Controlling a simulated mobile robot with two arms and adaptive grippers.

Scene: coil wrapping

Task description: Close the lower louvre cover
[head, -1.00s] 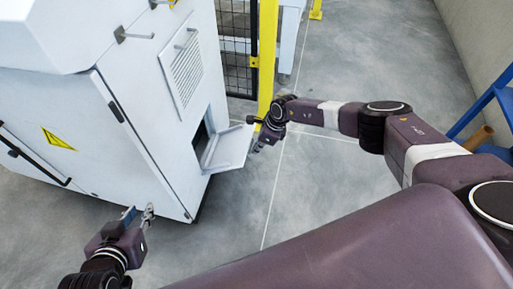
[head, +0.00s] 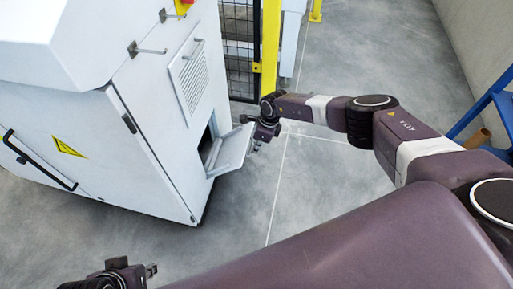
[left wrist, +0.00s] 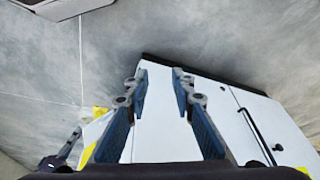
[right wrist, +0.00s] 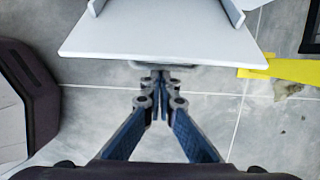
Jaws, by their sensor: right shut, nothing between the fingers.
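The lower louvre cover (head: 233,152) is a light grey flap that stands out from the cabinet's side, leaving a dark opening behind it. In the right wrist view the cover (right wrist: 160,35) spans the top, with its handle along the near edge. My right gripper (right wrist: 160,80) is shut with nothing in it, its fingertips right at that handle; I cannot tell whether they touch. In the head view the right gripper (head: 256,140) is at the cover's outer edge. My left gripper (head: 150,270) is low at the bottom edge; its fingers (left wrist: 158,78) are apart and empty.
The white cabinet (head: 130,110) fills the left, with a shut upper louvre cover (head: 190,77) above the opening. A yellow post (head: 270,50) and mesh fence (head: 238,50) stand behind. Blue steps (head: 490,110) are at the right. The floor between is clear.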

